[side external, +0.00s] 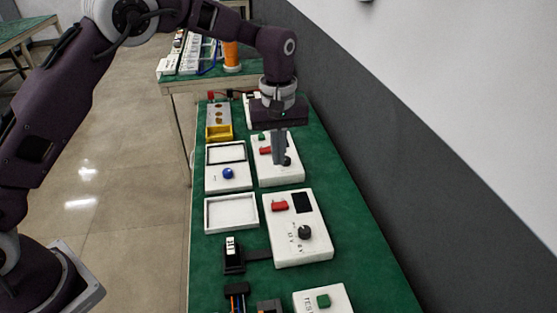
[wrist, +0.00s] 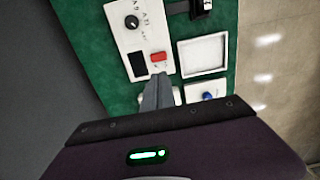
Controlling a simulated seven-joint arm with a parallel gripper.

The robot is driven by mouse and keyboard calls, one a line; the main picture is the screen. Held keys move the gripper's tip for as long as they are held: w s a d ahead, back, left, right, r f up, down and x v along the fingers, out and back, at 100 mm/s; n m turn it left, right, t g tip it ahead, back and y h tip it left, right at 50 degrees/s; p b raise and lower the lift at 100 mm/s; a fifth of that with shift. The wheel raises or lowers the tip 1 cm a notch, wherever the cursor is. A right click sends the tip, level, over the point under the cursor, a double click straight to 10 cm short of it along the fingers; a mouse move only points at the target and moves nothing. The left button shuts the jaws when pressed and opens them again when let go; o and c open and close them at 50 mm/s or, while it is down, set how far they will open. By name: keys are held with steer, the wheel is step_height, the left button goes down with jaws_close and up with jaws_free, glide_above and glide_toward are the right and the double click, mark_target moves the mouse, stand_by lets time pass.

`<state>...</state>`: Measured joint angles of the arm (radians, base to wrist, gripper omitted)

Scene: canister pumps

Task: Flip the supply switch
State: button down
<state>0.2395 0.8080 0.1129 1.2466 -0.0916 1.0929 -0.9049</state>
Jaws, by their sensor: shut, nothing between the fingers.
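A white supply box (side external: 290,250) on the green bench carries a red switch (side external: 279,206), a dark display (side external: 302,202) and a black knob (side external: 305,232). The red switch also shows in the wrist view (wrist: 159,57), just beyond my fingertips. I take this as the supply switch; its label is too small to read. My gripper (side external: 278,161) is shut and empty, pointing down over a second white box (side external: 285,178) behind the supply box. That box has another red switch (side external: 265,151), a green button and a knob partly covered by my fingers. My fingers (wrist: 158,80) appear apart from the supply switch.
Left of the boxes are an empty white tray (side external: 231,212), a panel with a blue knob (side external: 228,173) and a yellow bin (side external: 219,132). A black holder (side external: 234,258) stands at the front left. A grey wall runs along the right; the bench's right strip is clear.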

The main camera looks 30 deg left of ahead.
mark_target(285, 204)
steer(key=f, duration=0.8)
steer(key=w+d+f, duration=0.1)
steer(key=f, duration=0.4)
steer(key=shift+w, duration=0.1)
steer(key=shift+f, duration=0.55)
